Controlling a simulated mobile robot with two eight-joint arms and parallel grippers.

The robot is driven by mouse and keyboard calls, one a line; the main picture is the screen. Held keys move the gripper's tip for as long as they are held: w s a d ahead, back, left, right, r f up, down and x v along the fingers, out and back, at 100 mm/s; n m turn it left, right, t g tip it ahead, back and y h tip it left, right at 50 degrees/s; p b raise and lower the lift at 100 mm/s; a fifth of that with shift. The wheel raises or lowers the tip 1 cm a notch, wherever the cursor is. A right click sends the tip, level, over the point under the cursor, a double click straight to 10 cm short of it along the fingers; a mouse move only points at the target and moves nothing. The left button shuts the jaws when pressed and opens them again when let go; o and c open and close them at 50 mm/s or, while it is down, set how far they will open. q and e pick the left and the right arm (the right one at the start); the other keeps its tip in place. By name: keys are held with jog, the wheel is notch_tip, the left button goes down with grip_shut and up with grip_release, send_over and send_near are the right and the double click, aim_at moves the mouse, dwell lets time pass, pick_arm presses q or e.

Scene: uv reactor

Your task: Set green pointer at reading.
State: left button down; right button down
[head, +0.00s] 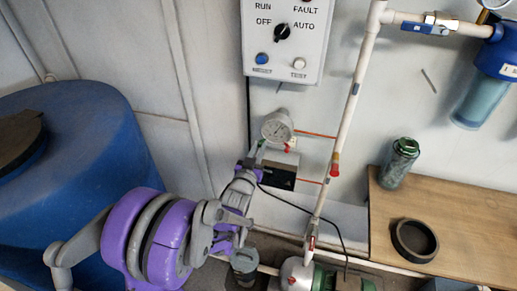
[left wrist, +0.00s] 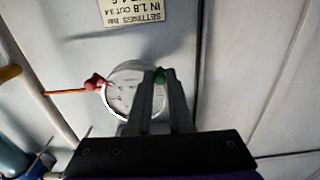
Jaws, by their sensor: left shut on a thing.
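The round white gauge (head: 277,127) is on the wall below the control box in the head view. It also shows in the left wrist view (left wrist: 120,97), its right part hidden behind my fingers. My left gripper (head: 257,150) is at the gauge's lower left edge in the head view. In the left wrist view my left gripper (left wrist: 160,78) is shut on the green pointer (left wrist: 160,75), of which only a small part shows between the fingertips. The dial marks are too small to read. My right gripper is not in view.
A settings label (left wrist: 134,12) is on the wall above the gauge. The control box (head: 284,40), a white pipe (head: 347,115) and a blue tank (head: 70,150) surround the area. A wooden bench (head: 460,215) holds a green-capped jar (head: 399,165) and a dark ring (head: 414,240).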

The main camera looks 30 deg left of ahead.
pick_arm(q)
jog(key=shift+a+r, duration=0.1)
notch_tip(320, 180, up, 7)
jog(key=a+m+p, duration=0.1)
jog(key=m+p, duration=0.1)
jog(key=m, duration=1.1)
jog(key=shift+s+m, duration=0.15)
jog(key=shift+m, duration=0.25)
jog(key=shift+a, duration=0.1)
jog(key=c, duration=0.8)
grip_release()
jog(key=v, duration=1.1)
